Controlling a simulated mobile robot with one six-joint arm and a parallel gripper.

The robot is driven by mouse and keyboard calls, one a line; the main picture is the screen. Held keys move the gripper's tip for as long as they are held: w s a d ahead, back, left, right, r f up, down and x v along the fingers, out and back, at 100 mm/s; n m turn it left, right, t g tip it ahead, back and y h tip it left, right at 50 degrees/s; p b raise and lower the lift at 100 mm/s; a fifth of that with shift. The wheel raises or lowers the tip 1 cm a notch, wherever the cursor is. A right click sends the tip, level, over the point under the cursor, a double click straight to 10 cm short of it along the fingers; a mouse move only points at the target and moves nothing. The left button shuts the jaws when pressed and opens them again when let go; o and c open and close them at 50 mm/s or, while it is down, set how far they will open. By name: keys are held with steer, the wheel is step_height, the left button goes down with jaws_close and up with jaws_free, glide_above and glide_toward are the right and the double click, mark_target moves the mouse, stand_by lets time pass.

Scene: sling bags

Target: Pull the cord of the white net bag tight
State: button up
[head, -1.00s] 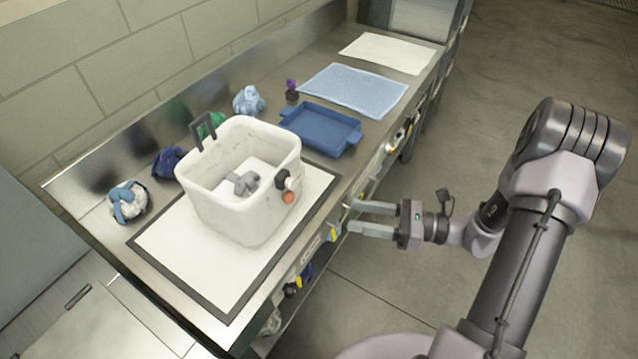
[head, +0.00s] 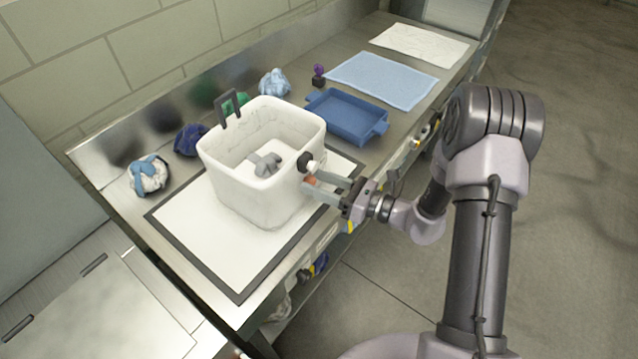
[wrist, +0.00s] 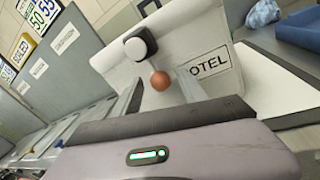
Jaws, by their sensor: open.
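The white bag (head: 228,187) stands upright and open-topped on a dark-bordered white mat (head: 215,251), with a dark handle at its back rim. A grey lump (head: 266,163) lies inside it. On its near right side sit a black-and-white knob (head: 305,161) and, just below, an orange-brown bead (head: 311,181). In the wrist view the knob (wrist: 140,46), the bead (wrist: 160,81) and part of a printed label (wrist: 211,63) show on the white wall. My gripper (head: 313,183) is open at that side, fingers pointing at the wall, the bead appearing between the fingertips. I cannot make out contact or a cord.
A blue tray (head: 347,131), a light blue cloth (head: 383,80) and a white cloth (head: 420,45) lie farther along the counter. Crumpled blue, green and white bundles line the back, one white-and-blue (head: 149,177). Floor right of the counter is clear.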

jaws_close()
stand_by(1.4)
